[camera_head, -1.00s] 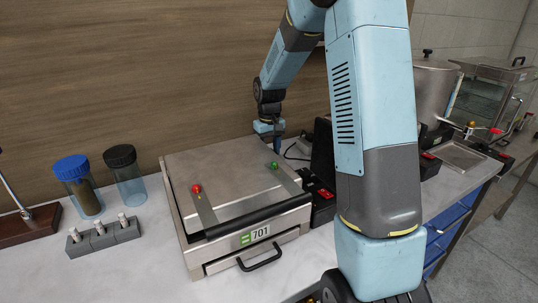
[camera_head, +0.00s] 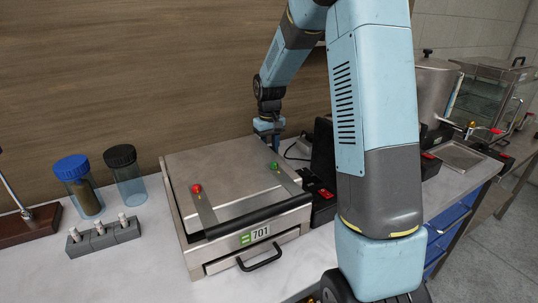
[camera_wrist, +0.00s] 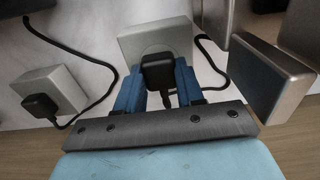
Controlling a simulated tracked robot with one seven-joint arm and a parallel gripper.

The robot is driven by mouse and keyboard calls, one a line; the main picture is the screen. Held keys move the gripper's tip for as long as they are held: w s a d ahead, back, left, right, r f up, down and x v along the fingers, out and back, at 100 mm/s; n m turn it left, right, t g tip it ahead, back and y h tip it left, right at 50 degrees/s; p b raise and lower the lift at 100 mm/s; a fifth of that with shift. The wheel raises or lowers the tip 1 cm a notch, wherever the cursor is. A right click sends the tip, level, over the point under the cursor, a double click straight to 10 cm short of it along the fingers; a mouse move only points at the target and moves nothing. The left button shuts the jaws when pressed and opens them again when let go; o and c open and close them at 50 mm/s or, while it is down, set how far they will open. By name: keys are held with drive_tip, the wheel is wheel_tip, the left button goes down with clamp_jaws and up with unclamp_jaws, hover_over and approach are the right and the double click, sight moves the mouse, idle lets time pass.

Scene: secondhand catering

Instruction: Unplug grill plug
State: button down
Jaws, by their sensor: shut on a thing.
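A black plug (camera_wrist: 158,72) with a dark cable is at a pale square socket box (camera_wrist: 157,38) in the wrist view. My gripper (camera_wrist: 158,88) has its blue fingers on either side of this plug and is shut on it. The plug overlaps the socket face; I cannot tell whether its pins are still in. Its cable loops to the right, towards metal housings. In the head view the grill (camera_head: 235,185), with tag 701, stands on the counter. My gripper (camera_head: 277,141) is behind its back right corner, and the plug is hidden there.
A second black plug (camera_wrist: 41,105) sits at another socket box (camera_wrist: 62,88) on the left of the wrist view, with its cable curving close by. A metal housing (camera_wrist: 268,80) is right of my gripper. Two jars (camera_head: 125,175) stand left of the grill.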

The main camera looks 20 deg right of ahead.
drive_tip(key=shift+r, duration=2.6)
drive_tip(key=shift+s+d+r, duration=0.15)
drive_tip(key=shift+s+r, duration=0.2)
drive_tip(key=shift+s, duration=0.45)
drive_tip(key=shift+s+d+r, duration=0.2)
drive_tip(key=shift+s+r, duration=0.1)
drive_tip(key=shift+s, duration=0.55)
drive_tip(key=shift+s+d+r, duration=0.15)
drive_tip(key=shift+s+r, duration=0.2)
drive_tip(key=shift+s, duration=0.45)
drive_tip(key=shift+s+d, duration=0.15)
drive_tip(key=shift+s+d, duration=1.75)
drive_tip(key=shift+f, duration=0.2)
